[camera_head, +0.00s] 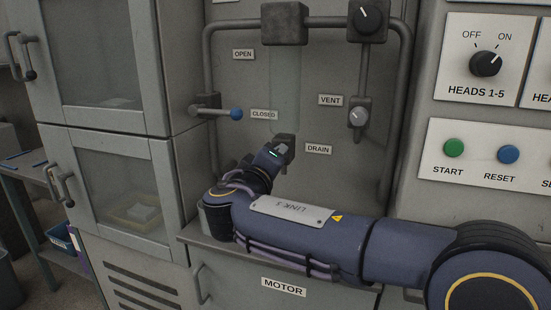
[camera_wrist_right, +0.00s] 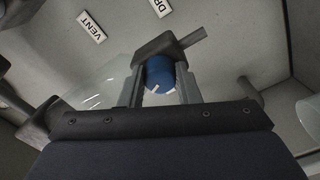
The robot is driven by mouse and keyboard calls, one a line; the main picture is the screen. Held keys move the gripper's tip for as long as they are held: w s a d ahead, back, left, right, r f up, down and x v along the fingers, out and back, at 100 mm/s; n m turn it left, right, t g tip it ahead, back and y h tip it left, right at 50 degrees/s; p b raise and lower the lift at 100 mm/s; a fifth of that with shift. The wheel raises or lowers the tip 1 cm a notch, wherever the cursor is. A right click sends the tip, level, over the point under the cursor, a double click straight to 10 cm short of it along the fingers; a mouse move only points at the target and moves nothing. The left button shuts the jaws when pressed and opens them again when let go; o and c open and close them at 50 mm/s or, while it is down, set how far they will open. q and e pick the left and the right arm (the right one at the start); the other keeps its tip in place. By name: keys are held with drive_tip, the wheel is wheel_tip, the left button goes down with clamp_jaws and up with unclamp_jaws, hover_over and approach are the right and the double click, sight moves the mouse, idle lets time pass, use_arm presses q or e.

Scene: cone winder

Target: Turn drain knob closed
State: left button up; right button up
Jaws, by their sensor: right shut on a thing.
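The drain knob (camera_wrist_right: 160,72) is a blue round knob with white marks on its face, on a dark grey valve body (camera_wrist_right: 158,47) in the right wrist view. My right gripper (camera_wrist_right: 160,90) has one finger on each side of the knob and is shut on it. In the head view my right gripper (camera_head: 282,150) reaches the panel just left of the DRAIN label (camera_head: 318,149), and the knob is hidden there by the gripper. My left gripper is in neither view.
A lever with a blue ball end (camera_head: 236,114) stands near the CLOSED label (camera_head: 264,114). The vent knob (camera_head: 358,115) is above right of my gripper. Pipes (camera_head: 210,60) frame the panel.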

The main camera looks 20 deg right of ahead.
drive_tip(key=shift+n+p, duration=0.7)
drive_tip(key=shift+n, duration=1.6)
drive_tip(key=o, duration=1)
drive_tip(key=v, duration=0.8)
drive_tip(key=shift+w, duration=0.1)
